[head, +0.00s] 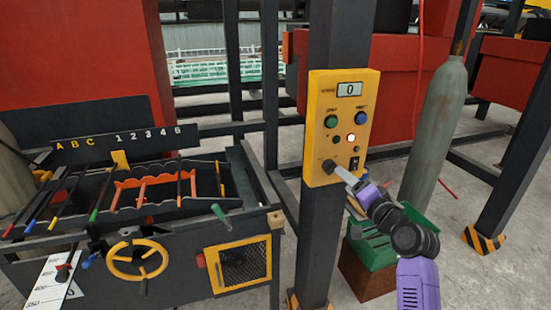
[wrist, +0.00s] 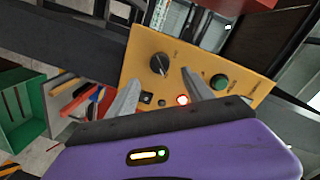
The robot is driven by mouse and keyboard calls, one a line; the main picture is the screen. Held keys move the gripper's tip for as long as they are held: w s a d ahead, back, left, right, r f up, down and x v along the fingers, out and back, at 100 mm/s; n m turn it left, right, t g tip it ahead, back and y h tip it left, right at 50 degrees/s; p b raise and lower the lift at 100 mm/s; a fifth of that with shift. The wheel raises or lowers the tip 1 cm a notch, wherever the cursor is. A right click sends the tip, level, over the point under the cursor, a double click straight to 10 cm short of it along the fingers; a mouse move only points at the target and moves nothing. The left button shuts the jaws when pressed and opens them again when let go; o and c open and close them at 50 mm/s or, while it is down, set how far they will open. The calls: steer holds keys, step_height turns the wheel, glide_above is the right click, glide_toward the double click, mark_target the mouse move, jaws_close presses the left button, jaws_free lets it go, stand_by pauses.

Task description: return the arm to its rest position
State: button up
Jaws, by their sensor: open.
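My gripper (head: 345,175) is in front of the lower part of a yellow control panel (head: 317,140) in the head view. In the wrist view its two grey fingers stand apart with nothing held between them (wrist: 158,88). The panel's black rotary knob (wrist: 160,65) shows beyond and between the fingers. In the head view the knob (head: 328,167) is close to the fingertips; I cannot tell whether they touch. My purple and black arm reaches up from the lower right.
The panel is on a dark post (head: 318,240), with a lit lamp (head: 351,138) and a display reading 0. A grey gas cylinder (head: 435,130) and a green crate (head: 370,250) stand close to my arm. A bending bench (head: 180,250) with a yellow handwheel (head: 137,259) is at left.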

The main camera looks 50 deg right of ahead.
steer(key=s+a+f+n+t+y, duration=0.1)
steer(key=s+a+f+n, duration=0.2)
steer(key=a, duration=0.6)
steer(key=s+a+f+n+t, duration=0.1)
steer(key=s+a+n, duration=0.3)
steer(key=a, duration=0.5)
steer(key=s+a+f+n+y, duration=0.1)
steer(key=s+a+f+n, duration=0.15)
steer(key=a+n, duration=0.45)
steer(key=s+a+f+n+g+y+b, duration=0.1)
steer(key=s+a+f+n+y, duration=0.1)
steer(key=s+a, duration=0.5)
steer(key=s+a+f+n+y, duration=0.1)
steer(key=s+a+y, duration=0.4)
steer(key=a, duration=0.6)
steer(key=shift+s+f+n+g+b, duration=0.4)
steer(key=shift+s+f, duration=0.25)
steer(key=shift+s, duration=0.25)
